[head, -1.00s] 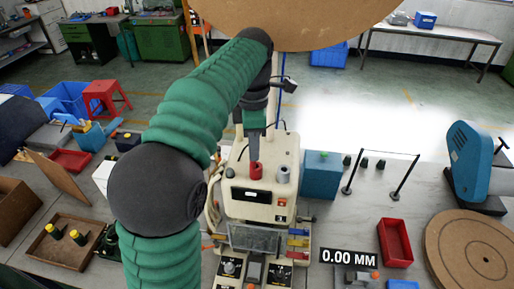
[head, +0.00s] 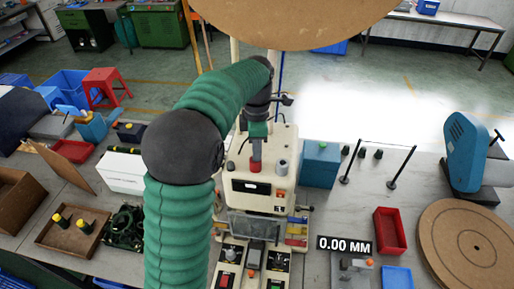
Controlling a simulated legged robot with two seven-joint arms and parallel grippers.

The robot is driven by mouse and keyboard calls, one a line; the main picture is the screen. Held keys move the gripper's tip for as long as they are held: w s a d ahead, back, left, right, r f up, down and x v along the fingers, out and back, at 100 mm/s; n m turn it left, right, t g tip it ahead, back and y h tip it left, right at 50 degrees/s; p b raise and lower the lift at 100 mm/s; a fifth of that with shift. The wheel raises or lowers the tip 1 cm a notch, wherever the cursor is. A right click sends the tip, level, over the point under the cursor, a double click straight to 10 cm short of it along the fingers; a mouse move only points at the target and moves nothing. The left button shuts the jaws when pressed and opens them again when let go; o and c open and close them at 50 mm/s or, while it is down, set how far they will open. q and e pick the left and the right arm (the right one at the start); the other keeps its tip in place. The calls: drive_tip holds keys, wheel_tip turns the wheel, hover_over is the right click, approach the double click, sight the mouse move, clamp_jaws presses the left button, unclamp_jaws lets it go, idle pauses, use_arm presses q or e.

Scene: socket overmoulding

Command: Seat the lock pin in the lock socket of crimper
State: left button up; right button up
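The cream crimper (head: 253,207) stands on the bench in the middle of the head view. A small red ring-like part (head: 255,167), perhaps the lock socket, is on its top face. A grey cylinder (head: 281,166) stands to its right. My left gripper (head: 257,150) points down right above the red part, and its narrow grey lower end appears to meet it. I cannot tell whether that end is fingers, the lock pin or both, nor how deep anything sits. The finger opening is too small to read. My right gripper is out of view.
A red tray (head: 390,231) and a round brown board (head: 475,245) lie farther right. A wooden tray (head: 74,231) is at the left. A brown disc hangs overhead.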

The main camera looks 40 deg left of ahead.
use_arm(q)
drive_tip(key=o, duration=0.4)
drive_tip(key=shift+s, duration=0.1)
drive_tip(key=shift+r, duration=0.1)
wheel_tip(320, 180, up, 12)
drive_tip(key=shift+f+b, duration=0.1)
drive_tip(key=shift+b, duration=0.25)
